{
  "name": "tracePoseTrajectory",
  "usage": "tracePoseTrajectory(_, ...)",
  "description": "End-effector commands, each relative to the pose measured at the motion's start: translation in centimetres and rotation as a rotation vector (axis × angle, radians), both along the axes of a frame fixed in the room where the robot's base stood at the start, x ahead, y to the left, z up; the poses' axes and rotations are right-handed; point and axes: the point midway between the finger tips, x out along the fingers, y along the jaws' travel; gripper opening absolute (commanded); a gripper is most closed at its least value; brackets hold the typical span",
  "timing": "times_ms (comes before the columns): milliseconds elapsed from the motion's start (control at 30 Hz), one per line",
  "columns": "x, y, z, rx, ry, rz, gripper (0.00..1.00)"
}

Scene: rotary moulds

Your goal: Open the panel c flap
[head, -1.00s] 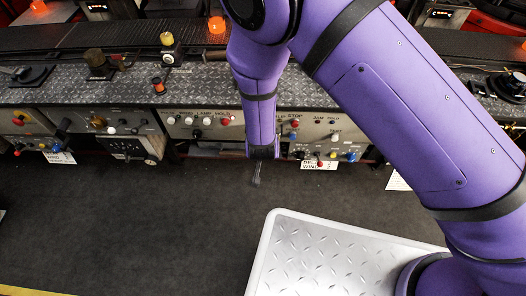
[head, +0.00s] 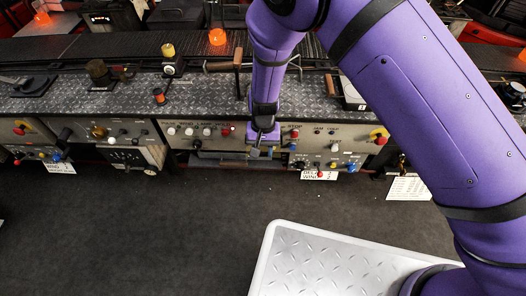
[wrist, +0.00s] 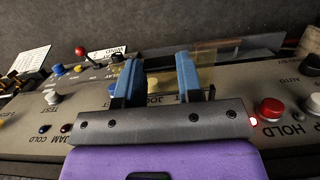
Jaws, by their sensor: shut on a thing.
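The flap (wrist: 205,62) looks like a clear, yellowish cover on the grey control panel (wrist: 240,90), over the part lettered JOG in the wrist view. My gripper (wrist: 158,72) has its two blue fingers at either side of part of this clear cover and is shut on it. In the head view my gripper (head: 262,150) is at the panel front, left of the STOP lettering. The flap is too small and too hidden by my gripper there to tell how far it stands open.
A red button (wrist: 271,108) and HOLD lettering are right of my gripper in the wrist view. A red-knobbed lever (wrist: 81,51) and small coloured buttons are to the left.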

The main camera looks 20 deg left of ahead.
Motion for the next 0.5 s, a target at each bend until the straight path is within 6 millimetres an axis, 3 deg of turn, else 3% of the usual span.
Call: tracePoseTrajectory(500, 0.15, 0.05, 0.10, -0.007, 0.030, 0.000, 0.00)
